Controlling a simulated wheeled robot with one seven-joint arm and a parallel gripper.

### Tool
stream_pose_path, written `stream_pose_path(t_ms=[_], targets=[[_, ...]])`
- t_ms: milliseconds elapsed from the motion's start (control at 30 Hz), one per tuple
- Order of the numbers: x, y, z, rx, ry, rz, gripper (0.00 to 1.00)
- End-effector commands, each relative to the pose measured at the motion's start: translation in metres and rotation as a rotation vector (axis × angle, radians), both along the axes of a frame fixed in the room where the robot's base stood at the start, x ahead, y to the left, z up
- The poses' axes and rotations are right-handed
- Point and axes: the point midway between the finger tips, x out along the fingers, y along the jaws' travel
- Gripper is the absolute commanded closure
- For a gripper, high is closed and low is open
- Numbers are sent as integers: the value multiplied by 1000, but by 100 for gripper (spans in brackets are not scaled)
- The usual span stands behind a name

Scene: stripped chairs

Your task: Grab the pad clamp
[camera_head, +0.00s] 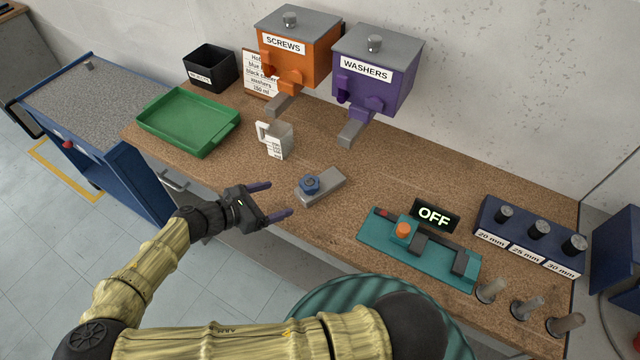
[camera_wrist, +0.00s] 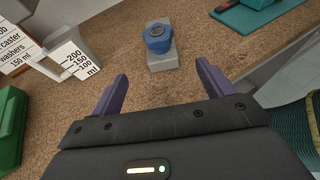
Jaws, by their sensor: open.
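A small grey block with a blue knob on top, which looks like the pad clamp (camera_head: 325,187), lies on the brown workbench near its front edge. It also shows in the wrist view, the clamp (camera_wrist: 161,48) standing ahead of my fingers, its blue knob nearly centred. My gripper (camera_head: 276,199) is open and empty, with two purple fingers pointing toward the clamp from the left. In the wrist view, my gripper (camera_wrist: 160,75) has its fingers spread on either side of the line to the clamp. A gap separates the fingertips from the clamp.
A white measuring cup (camera_head: 274,140) stands behind the clamp, and a green tray (camera_head: 190,148) lies left. Orange (camera_head: 290,75) and purple (camera_head: 365,100) dispensers hang behind. A teal device (camera_head: 375,237) with an OFF sign (camera_head: 434,216) is right. Bench around the clamp is clear.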

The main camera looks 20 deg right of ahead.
Motion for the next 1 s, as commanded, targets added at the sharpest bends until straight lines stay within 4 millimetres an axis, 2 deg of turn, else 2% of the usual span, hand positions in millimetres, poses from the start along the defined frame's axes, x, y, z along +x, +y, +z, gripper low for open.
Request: stream_pose_path(t_ms=[100, 433, 867, 1000], targets=[[7, -21, -6, -5, 0, -4, 20], [26, -66, -27, -2, 1, -1, 20], [28, -72, -31, 0, 0, 0, 20], [32, -81, -33, -2, 1, 2, 20]])
